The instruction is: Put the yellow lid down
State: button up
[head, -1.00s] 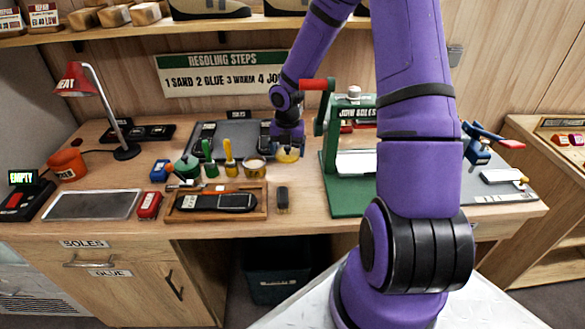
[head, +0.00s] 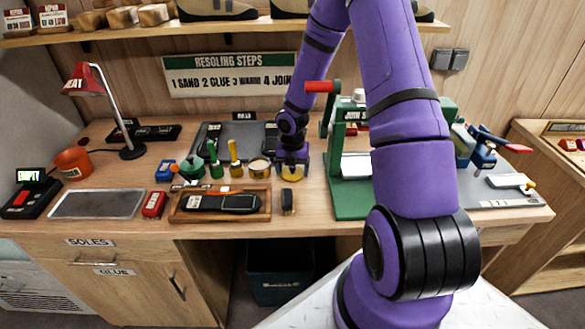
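The yellow lid (head: 292,175) is small and round. It is at the bench top, right of the open yellow pot (head: 259,169) and behind the small black block (head: 288,201). My gripper (head: 292,168) points down right over the lid, with its fingers at the lid's sides. At this size I cannot tell whether the fingers still press on the lid or stand apart from it. I also cannot tell whether the lid's underside touches the bench.
The green press (head: 350,205) stands close on the right of my gripper. A yellow-handled brush (head: 235,160) and green pots stand to the left. A wooden tray (head: 178,215) holding a black sole lies in front left. Bare bench (head: 310,222) shows in front.

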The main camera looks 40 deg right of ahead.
jog(key=shift+o, duration=1.3)
jog(key=shift+r, duration=0.1)
notch_tip(320, 180, up, 12)
